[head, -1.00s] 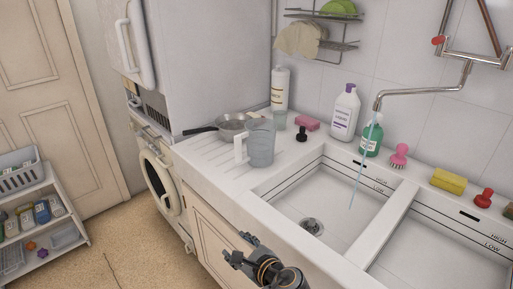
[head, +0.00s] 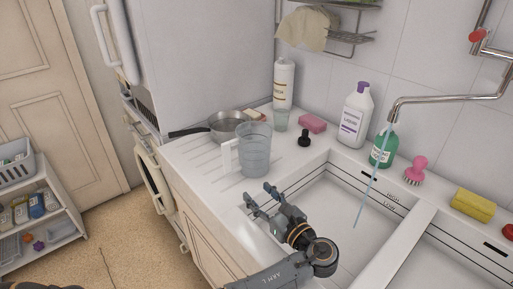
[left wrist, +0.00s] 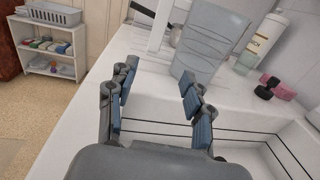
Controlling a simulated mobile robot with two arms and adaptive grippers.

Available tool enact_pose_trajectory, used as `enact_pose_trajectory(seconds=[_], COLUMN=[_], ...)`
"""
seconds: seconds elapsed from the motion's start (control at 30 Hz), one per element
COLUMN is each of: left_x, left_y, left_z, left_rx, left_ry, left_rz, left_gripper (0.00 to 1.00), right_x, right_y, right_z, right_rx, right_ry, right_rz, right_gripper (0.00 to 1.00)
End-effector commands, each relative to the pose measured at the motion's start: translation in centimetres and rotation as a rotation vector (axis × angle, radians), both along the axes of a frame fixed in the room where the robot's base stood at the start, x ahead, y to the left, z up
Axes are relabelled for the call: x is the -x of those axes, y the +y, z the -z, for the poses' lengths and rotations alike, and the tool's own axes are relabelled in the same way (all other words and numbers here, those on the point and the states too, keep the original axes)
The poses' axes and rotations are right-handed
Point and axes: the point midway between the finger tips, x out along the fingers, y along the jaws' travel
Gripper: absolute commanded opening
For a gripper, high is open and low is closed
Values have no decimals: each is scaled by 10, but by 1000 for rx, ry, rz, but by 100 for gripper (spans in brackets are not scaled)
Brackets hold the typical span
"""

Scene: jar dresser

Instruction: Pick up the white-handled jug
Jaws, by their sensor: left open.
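The jug (head: 254,150) is translucent blue-grey with a white handle (head: 229,158) on its left side. It stands upright on the ribbed drainboard left of the sink. My left gripper (head: 258,200) is open and empty, just in front of the jug at the sink's left corner. In the left wrist view, the open fingers (left wrist: 158,95) point toward the jug (left wrist: 212,45), with its handle (left wrist: 160,25) at the upper middle. The fingers appear apart from the jug. My right gripper is not in view.
A frying pan (head: 224,125) lies behind the jug. Water runs from the tap (head: 440,99) into the sink (head: 330,208). Drainboard left of the jug is clear.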

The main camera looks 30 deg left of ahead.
Motion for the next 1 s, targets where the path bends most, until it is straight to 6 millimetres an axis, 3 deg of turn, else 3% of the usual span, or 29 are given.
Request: enact_pose_trajectory(seconds=[0.43,0.73,1.0], left_x=[-34,-42,-58], left_y=[66,84,119], left_z=[-1,-2,-4], left_rx=[-2,0,-1], left_ry=[1,0,2], left_rz=[-2,-2,-2], left_gripper=[51,51,51], right_x=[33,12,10], right_y=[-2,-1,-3], right_z=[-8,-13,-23], right_rx=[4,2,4], right_ry=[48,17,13], right_rz=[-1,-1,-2], right_gripper=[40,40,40])
